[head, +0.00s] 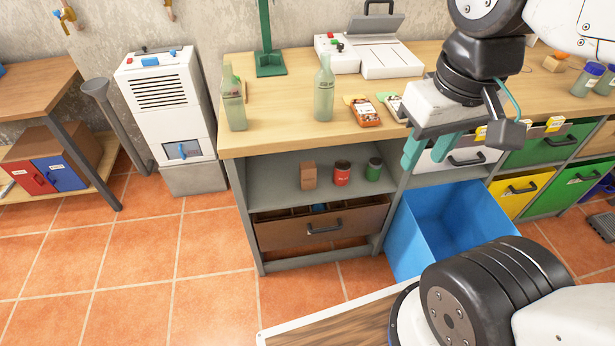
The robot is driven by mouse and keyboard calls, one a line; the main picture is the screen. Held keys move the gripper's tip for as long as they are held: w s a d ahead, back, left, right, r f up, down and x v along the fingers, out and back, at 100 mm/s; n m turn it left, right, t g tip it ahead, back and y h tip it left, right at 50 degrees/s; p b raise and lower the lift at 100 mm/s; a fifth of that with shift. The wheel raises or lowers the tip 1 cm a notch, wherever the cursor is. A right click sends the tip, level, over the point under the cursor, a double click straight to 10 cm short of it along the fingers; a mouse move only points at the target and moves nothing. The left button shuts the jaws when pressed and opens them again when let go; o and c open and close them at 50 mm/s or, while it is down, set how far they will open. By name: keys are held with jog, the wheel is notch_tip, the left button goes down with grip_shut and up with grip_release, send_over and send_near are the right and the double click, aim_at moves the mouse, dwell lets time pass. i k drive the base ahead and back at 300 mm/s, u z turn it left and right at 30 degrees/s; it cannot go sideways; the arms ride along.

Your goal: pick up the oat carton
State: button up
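A small plain brown carton (308,175) stands upright on the grey shelf under the bench top. It is the only carton-shaped thing on that shelf, but I cannot read a label that marks it as oat. A red can (342,173) and a green can (374,169) stand to its right. My gripper (425,160) hangs in front of the bench's front edge, to the right of the carton and apart from it. Its two teal fingers point down with a gap between them, and I see nothing held.
Two glass bottles (324,90) (233,100) and packets (363,111) stand or lie on the bench top (285,105). A partly open brown drawer (320,228) is below the shelf. A blue bin (408,240) stands right of it. Floor at left is clear.

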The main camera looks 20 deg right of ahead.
aim_at(308, 170)
jog(key=z, duration=1.25)
jog(key=k, duration=0.75)
jog(key=u, duration=1)
jog(key=i, duration=0.45)
